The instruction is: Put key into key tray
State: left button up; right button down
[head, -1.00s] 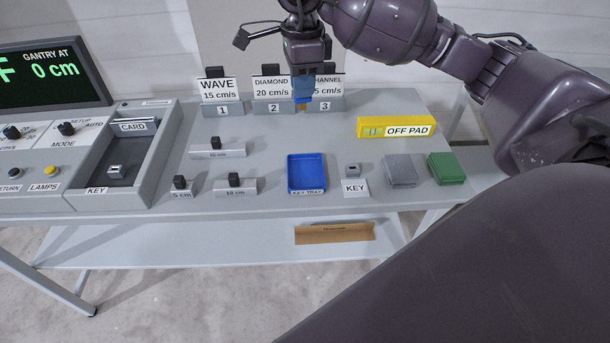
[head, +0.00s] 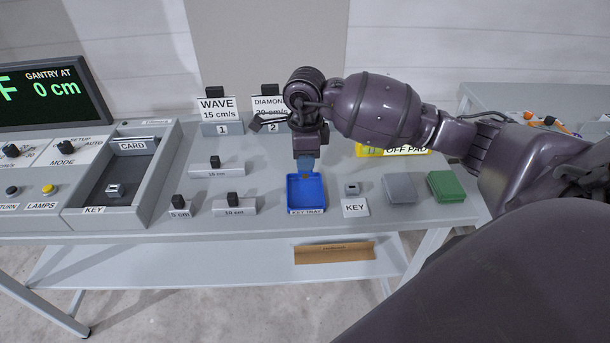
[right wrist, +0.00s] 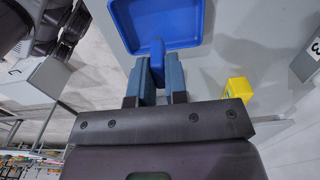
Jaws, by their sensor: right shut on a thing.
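The blue key tray (head: 305,193) lies on the grey table, and its inside looks empty. It also shows at the top of the right wrist view (right wrist: 185,18). My right gripper (head: 306,164) points down just above the tray's far edge. The key's lower end is hard to make out in the head view. My left gripper is not in view.
Right of the tray are a KEY holder (head: 352,190), a grey pad (head: 399,190) and a green pad (head: 446,187). The yellow OFF PAD block (head: 372,151) is partly behind my right arm. Small labelled blocks (head: 234,206) stand left; a console holds a KEY slot (head: 115,190).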

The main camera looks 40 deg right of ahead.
aim_at(305, 177)
jog(key=shift+f, duration=2.65)
jog(key=shift+f, duration=0.15)
jog(key=c, duration=1.1)
grip_release()
jog(key=shift+c, duration=0.2)
notch_tip(305, 177, up, 12)
jog(key=shift+r, duration=0.2)
